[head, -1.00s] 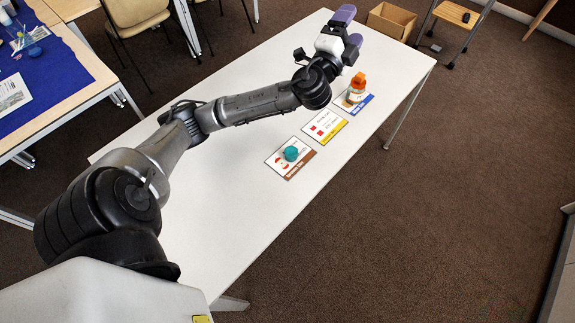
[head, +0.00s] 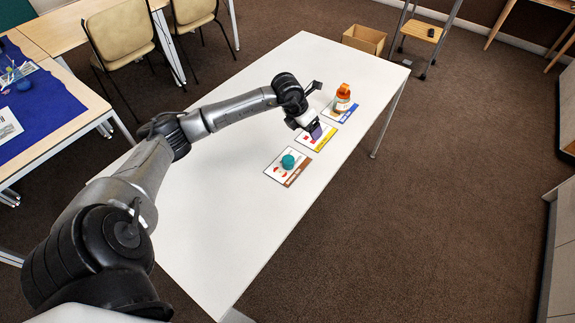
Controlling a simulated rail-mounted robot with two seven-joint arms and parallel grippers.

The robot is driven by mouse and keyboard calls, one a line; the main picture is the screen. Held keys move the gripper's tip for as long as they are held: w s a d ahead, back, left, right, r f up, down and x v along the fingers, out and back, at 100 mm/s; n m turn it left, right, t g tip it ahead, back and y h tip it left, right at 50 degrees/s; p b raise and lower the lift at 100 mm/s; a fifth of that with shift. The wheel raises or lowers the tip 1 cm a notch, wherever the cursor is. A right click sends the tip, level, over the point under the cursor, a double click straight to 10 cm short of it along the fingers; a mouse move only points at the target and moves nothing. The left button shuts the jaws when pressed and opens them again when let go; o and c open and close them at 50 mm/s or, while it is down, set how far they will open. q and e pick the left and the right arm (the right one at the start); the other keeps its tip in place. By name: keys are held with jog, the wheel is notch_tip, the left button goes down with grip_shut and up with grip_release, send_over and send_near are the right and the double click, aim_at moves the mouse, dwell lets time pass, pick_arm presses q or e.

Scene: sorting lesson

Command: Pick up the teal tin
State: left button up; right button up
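A small teal rounded object (head: 288,160) sits on the brown-edged card (head: 276,174) on the white table. It is the only teal thing I see on the table. It looks more like a ball than a tin; its detail is too small to be sure. My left gripper (head: 315,131) points down over the yellow-edged middle card (head: 322,143), up and to the right of the teal object in the picture and apart from it. My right gripper is not in view.
An orange bottle (head: 342,98) stands on the blue-edged card (head: 343,114) at the far end. The white table (head: 215,220) is bare left of and in front of the cards. A cardboard box (head: 364,39) is on the floor beyond.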

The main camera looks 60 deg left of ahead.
aim_at(288, 159)
pick_arm(q)
jog(key=s+a+f+n+g+y, duration=0.1)
jog(key=s+a+f+g, duration=0.1)
jog(key=s+g, duration=0.3)
jog(key=shift+t, duration=0.3)
jog(key=f, duration=0.2)
jog(key=f+b, duration=0.1)
jog(key=f, duration=0.4)
jog(key=shift+s+d+f+b, duration=0.1)
jog(key=shift+s+f+b, duration=0.25)
jog(key=shift+s+b, duration=0.05)
jog(key=shift+f+b, duration=0.8)
jog(key=shift+f, duration=1.9)
jog(key=shift+r, duration=0.1)
jog(key=shift+c, duration=0.2)
jog(key=shift+c, duration=0.8)
jog(key=c, duration=0.8)
